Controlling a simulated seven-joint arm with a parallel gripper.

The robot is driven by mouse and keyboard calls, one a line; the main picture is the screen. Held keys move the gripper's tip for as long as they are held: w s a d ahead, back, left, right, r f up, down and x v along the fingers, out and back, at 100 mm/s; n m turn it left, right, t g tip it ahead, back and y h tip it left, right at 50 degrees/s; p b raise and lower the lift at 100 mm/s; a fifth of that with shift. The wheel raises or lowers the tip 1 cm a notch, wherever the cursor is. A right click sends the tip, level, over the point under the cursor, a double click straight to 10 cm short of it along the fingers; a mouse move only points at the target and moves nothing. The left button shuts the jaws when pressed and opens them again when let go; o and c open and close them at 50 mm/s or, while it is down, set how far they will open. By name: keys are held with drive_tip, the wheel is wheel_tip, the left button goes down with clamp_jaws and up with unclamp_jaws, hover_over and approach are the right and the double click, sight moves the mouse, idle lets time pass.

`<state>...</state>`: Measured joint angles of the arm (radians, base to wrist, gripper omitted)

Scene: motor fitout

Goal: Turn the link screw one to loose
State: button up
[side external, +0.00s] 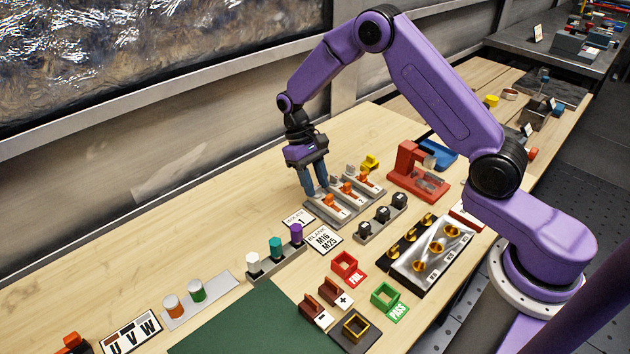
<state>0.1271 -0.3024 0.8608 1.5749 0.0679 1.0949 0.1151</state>
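My gripper (314,187) points down at the left end of a grey rack (325,214) that holds several orange-and-grey parts. Its two fingers are close together, and I cannot tell if anything is between them. A black and silver block (400,273) stands right of the middle, with several brass screw-like pieces (450,231) in two rows and small labels along its front edge. The labels are too small to read, so I cannot tell which piece is link screw one. My gripper is well to the left of this block and apart from it.
A red fixture (416,176) and a rack of black caps (382,214) stand near the block. Red (346,268) and green (387,299) square trays lie in front. White, teal and purple pegs (276,246) stand left of centre. The far-left tabletop is mostly clear.

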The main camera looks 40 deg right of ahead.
drive_tip(key=v, duration=1.7)
drive_tip(key=shift+w+r, duration=0.15)
drive_tip(key=shift+a, duration=0.1)
